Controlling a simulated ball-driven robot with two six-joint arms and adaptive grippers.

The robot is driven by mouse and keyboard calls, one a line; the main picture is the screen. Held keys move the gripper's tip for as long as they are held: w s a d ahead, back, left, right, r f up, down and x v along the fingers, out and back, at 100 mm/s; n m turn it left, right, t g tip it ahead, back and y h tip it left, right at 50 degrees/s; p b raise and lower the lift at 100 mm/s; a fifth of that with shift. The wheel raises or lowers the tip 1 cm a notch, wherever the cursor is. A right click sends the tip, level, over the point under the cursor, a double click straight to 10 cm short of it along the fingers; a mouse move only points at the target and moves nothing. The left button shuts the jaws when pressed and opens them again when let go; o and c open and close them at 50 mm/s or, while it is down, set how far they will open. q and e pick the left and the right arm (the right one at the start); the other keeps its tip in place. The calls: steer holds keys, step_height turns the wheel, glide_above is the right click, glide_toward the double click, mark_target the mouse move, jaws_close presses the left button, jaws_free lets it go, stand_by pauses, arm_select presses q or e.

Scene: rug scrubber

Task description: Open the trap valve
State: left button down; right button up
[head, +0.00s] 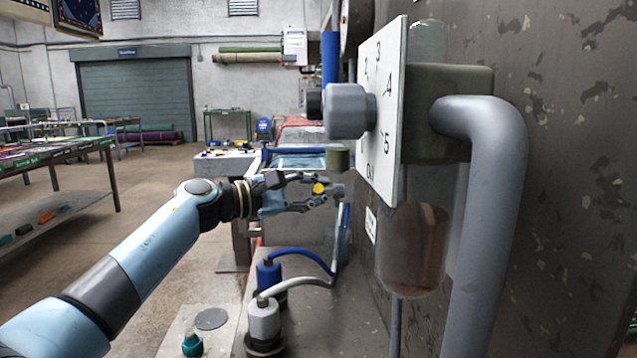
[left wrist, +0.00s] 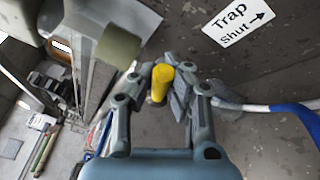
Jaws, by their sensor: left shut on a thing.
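A small yellow handle (head: 318,188) sits between the fingers of my left gripper (head: 325,190), below the dial plate. In the left wrist view, my left gripper (left wrist: 163,95) is shut on this yellow handle (left wrist: 160,83), which points out toward the camera. A white label reading "Trap Shut" with an arrow to the right (left wrist: 238,22) is fixed on the dark panel above and to the right of the handle. The label (head: 371,225) shows edge-on in the head view. The valve body behind the handle is mostly hidden by the fingers. My right gripper is not in view.
A white dial plate (head: 392,95) with a grey knob (head: 347,110) stands out above the gripper. A clear vessel (head: 415,260) and thick grey pipe (head: 490,200) are to its right. Blue (head: 268,275) and grey (head: 263,318) hose fittings stand below.

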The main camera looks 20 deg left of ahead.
arm_select(q)
steer(key=shift+w+a+r+n+g+y+p, duration=0.1)
steer(key=shift+w+r+n+g+y+p, duration=0.05)
steer(key=shift+r+n+p, duration=0.3)
steer(key=shift+w+a+r+n+g+y+p, duration=0.1)
steer(key=shift+w+r+n+g+y+p, duration=0.05)
steer(key=shift+r+n+p, duration=0.25)
stand_by(0.5)
steer(key=c, duration=1.3)
jaws_free()
steer(key=shift+a+f, duration=0.1)
steer(key=shift+f, duration=0.05)
steer(key=shift+o, duration=0.2)
steer(key=shift+f, duration=0.1)
